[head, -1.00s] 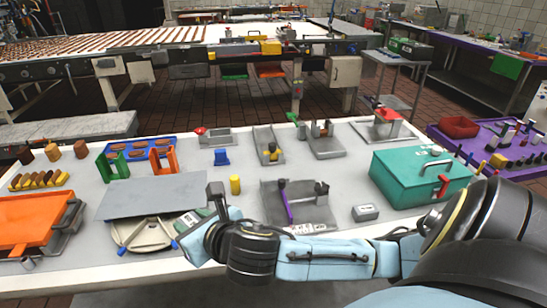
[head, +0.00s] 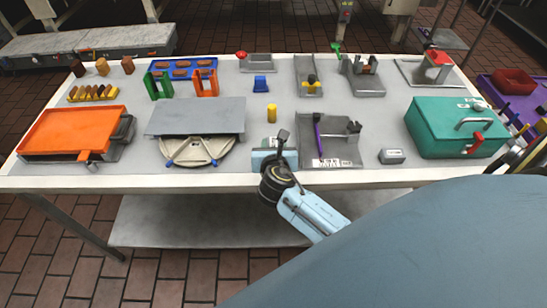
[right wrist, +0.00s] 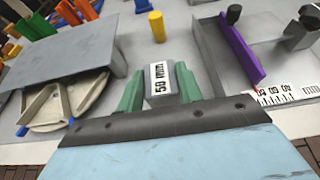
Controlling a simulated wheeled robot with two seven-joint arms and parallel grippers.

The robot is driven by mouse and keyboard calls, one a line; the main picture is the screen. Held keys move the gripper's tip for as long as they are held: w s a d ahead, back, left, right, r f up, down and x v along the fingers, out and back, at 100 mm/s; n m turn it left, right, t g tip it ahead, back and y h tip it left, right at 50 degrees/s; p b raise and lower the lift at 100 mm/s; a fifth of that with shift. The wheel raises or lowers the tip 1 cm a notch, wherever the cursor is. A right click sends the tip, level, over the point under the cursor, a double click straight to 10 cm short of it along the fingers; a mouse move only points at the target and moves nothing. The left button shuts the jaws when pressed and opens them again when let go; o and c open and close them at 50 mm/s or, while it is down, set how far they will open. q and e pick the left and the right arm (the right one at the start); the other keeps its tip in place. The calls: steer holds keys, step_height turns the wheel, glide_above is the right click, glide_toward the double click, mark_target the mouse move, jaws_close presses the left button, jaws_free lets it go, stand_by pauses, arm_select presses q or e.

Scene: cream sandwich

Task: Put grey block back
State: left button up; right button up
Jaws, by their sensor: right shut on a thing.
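A grey block (right wrist: 172,83) with a "50 mm" label shows in the right wrist view. My right gripper (right wrist: 160,92) is shut on it, with a green fingertip on each side. In the head view my right gripper (head: 280,146) is at the table's front, between the round cream turntable (head: 197,150) and the grey fixture with a purple lever (head: 319,135). The held block is hard to make out there. I cannot tell whether it touches the table. Another small grey block (head: 392,156) with a label lies right of the purple-lever fixture. My left gripper is not in view.
A yellow cylinder (head: 272,114) stands just behind my right gripper. A grey plate (head: 195,115) overhangs the turntable. A teal box (head: 455,127) stands at the right, an orange tray (head: 72,130) at the left. Grey fixtures line the back of the white table (head: 225,88).

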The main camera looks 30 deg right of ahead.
steer(key=shift+f, duration=0.8)
steer(key=shift+f+b, duration=0.65)
steer(key=shift+f, duration=1)
steer(key=shift+f, duration=0.1)
steer(key=o, duration=1.1)
steer(key=shift+r, duration=0.2)
steer(key=p+v, duration=0.1)
steer(key=v, duration=1.1)
